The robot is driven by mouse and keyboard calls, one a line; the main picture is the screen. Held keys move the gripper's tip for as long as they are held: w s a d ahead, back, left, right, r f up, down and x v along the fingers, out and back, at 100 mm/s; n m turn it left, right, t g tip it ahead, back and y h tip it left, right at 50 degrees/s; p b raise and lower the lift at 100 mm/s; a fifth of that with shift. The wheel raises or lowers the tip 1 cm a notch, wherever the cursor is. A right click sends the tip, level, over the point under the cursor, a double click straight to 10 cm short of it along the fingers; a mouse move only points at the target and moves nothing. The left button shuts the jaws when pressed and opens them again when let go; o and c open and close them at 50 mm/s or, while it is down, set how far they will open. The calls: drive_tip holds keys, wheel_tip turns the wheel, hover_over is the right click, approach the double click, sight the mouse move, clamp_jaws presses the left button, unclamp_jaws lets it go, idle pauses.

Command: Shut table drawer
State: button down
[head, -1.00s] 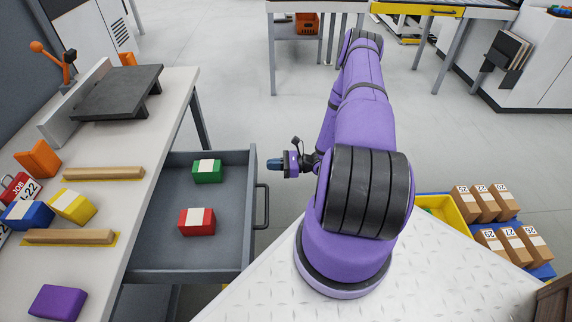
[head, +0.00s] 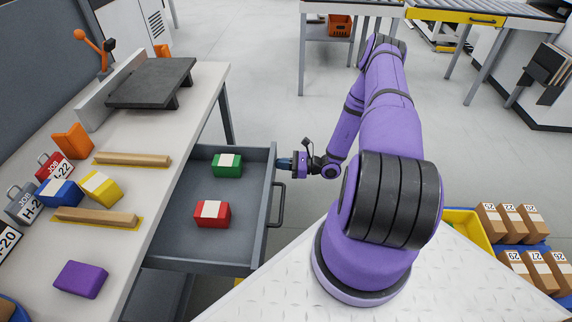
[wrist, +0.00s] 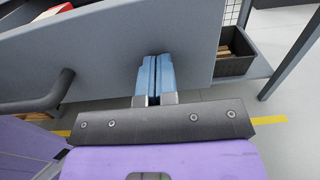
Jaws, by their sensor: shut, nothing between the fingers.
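The grey table drawer (head: 262,235) is pulled out from under the table on the left in the head view. A green block (head: 227,165) and a red block (head: 212,213) lie in it. Its dark bar handle (head: 278,204) is on the right-hand front face. My gripper (head: 285,164) is shut and empty at the front face, beyond the handle. In the wrist view the blue fingertips (wrist: 155,75) lie against or very near the drawer front (wrist: 110,65), with the handle (wrist: 40,100) to the left. I cannot tell if they touch.
The table top (head: 130,190) holds wooden strips, coloured blocks and job tags. A yellow bin (head: 468,226) and several cardboard boxes (head: 515,220) are at the right. The floor beyond the drawer is clear.

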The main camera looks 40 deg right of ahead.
sight(198, 166)
drive_tip(key=x, duration=3.2)
drive_tip(key=shift+w+f, duration=0.1)
drive_tip(key=shift+f, duration=0.05)
drive_tip(key=shift+w+a, duration=0.2)
drive_tip(key=shift+w, duration=0.05)
drive_tip(key=shift+a+r, duration=0.1)
drive_tip(key=shift+r, duration=0.15)
